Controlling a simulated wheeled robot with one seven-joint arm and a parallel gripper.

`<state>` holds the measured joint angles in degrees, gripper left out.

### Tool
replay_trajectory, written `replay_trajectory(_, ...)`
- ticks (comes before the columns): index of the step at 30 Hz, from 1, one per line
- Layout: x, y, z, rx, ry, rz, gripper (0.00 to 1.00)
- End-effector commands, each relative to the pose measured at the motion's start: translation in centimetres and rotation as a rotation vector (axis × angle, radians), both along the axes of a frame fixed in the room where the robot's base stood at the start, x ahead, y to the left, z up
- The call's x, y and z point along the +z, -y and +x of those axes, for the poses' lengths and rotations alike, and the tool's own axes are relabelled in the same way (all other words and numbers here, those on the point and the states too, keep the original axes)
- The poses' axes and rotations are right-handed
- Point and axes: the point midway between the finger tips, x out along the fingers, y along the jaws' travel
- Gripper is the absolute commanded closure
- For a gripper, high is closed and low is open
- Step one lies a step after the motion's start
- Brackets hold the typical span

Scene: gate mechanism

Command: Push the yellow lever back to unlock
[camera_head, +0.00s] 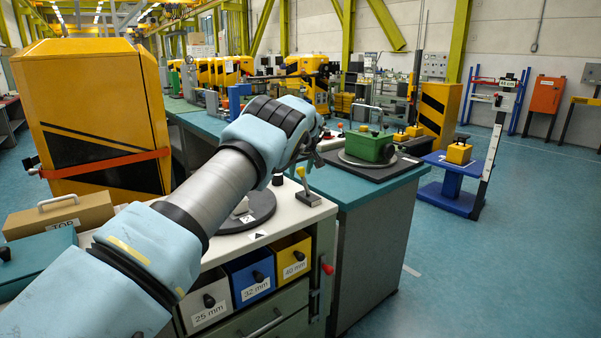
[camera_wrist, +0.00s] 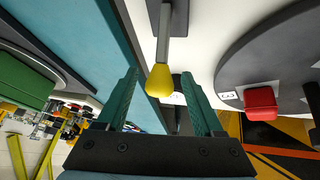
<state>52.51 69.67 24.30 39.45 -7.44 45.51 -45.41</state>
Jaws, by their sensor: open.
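The yellow lever (camera_head: 300,172) stands on the front right corner of the white cabinet top, with a yellow knob on a grey stem rising from a dark base. In the wrist view the yellow knob (camera_wrist: 159,82) sits between the two teal fingers of my gripper (camera_wrist: 160,74), with a gap on both sides. My gripper is open and holds nothing. In the head view my gripper (camera_head: 316,152) is mostly hidden behind my wrist, close to the lever knob.
A dark round plate (camera_head: 250,212) lies on the cabinet top beside the lever. In the wrist view a red block (camera_wrist: 260,103) is by that plate. A green box (camera_head: 369,146) sits on the teal table beyond. Labelled drawers (camera_head: 250,276) are below.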

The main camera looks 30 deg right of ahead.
Motion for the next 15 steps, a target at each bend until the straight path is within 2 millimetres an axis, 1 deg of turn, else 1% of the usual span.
replay_trajectory(7, 0.7, -0.1, -0.4, 0.000, 0.001, -0.001, 0.31)
replay_trajectory(11, 2.2, -0.3, -1.4, -0.001, 0.002, -0.002, 0.31)
replay_trajectory(15, 4.3, -0.7, -2.7, -0.001, 0.002, -0.002, 0.31)
